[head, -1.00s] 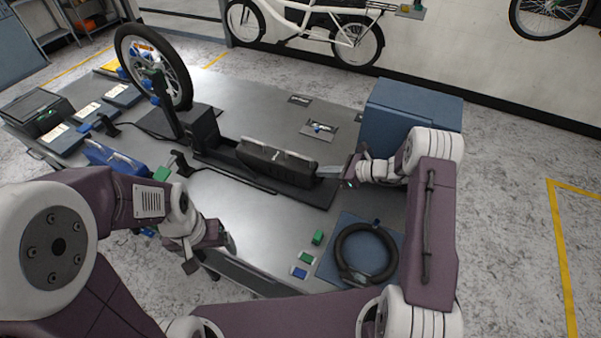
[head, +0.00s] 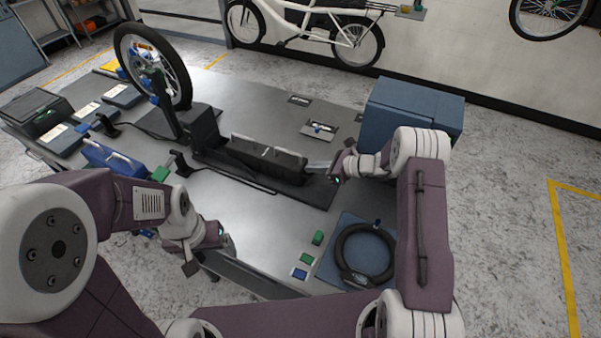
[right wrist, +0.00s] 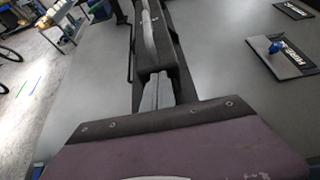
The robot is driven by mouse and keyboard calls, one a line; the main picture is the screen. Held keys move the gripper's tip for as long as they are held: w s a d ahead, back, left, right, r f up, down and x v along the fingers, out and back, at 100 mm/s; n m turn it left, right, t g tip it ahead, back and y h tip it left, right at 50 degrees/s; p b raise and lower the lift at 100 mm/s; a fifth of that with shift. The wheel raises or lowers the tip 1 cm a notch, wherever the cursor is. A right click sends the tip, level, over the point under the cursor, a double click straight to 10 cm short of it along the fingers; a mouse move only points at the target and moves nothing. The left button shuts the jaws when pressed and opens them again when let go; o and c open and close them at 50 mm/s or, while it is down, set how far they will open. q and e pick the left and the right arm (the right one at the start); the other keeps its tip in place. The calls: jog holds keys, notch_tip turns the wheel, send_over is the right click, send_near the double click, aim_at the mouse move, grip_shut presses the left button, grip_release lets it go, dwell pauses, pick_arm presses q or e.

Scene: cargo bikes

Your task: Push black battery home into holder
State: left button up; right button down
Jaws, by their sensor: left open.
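The black battery (head: 268,163) lies lengthwise in the long black holder (head: 318,193) on the grey bench, with a light strip along its top. Its left end is close to the upright black block (head: 203,128) of the holder; I cannot tell whether a gap is left. My right gripper (head: 314,166) has its fingers together at the battery's right end. In the right wrist view the narrow fingers (right wrist: 157,92) meet the near end of the battery (right wrist: 153,52), with nothing seen between them. My left gripper (head: 209,256) is open and empty at the bench's front edge, away from the battery.
A blue box (head: 410,112) stands behind my right arm. A black ring-shaped lock (head: 342,260) lies on a blue mat at front right. A wheel (head: 153,68) stands upright at back left. A blue case (head: 108,158) sits at left. The bench centre front is clear.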

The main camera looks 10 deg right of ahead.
aim_at(290, 159)
jog(key=shift+w+a+b, duration=0.35)
jog(key=shift+w+a, duration=0.3)
jog(key=shift+a, duration=0.4)
jog(key=shift+w+a+b, duration=0.35)
jog(key=shift+w+a, duration=0.3)
jog(key=shift+a, duration=0.45)
jog(key=shift+w+a+b, duration=0.35)
jog(key=shift+w+a, duration=0.3)
jog(key=shift+a, duration=0.4)
jog(key=shift+w+a, duration=0.15)
jog(key=shift+a, duration=0.1)
jog(key=shift+r, duration=0.1)
jog(key=shift+r, duration=0.1)
